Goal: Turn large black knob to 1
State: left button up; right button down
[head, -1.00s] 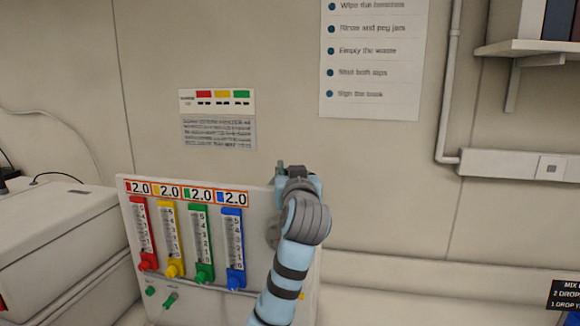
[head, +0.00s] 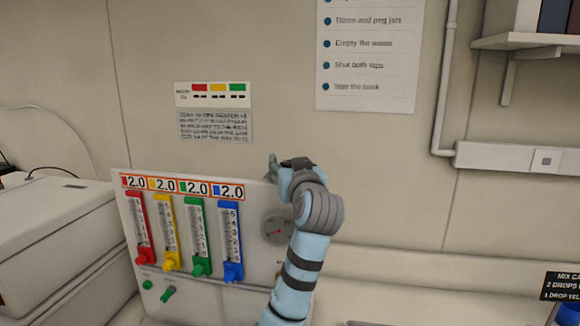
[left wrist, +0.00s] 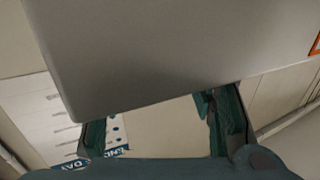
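No large black knob shows in either view; my left arm covers the right part of the white panel (head: 190,298), so it may be hidden there. My left gripper (head: 277,168) is at the panel's upper right edge in the head view. In the left wrist view the left gripper (left wrist: 160,125) has its two dark green fingers wide apart with nothing held between them. A plain grey surface, probably the panel, fills the top of that view. A round gauge (head: 276,229) with a red needle shows just left of my arm. My right gripper is in neither view.
The panel carries red (head: 141,228), yellow (head: 167,232), green (head: 198,236) and blue (head: 232,242) flow meters, each reading 2.0. Two small green controls, a knob (head: 147,285) and a lever (head: 168,294), sit below. A white box (head: 55,235) stands at left.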

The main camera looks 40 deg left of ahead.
pick_arm(q)
jog(key=v, duration=1.1)
jog(key=shift+s+d, duration=0.25)
jog(key=shift+s, duration=0.05)
jog(key=shift+d, duration=0.15)
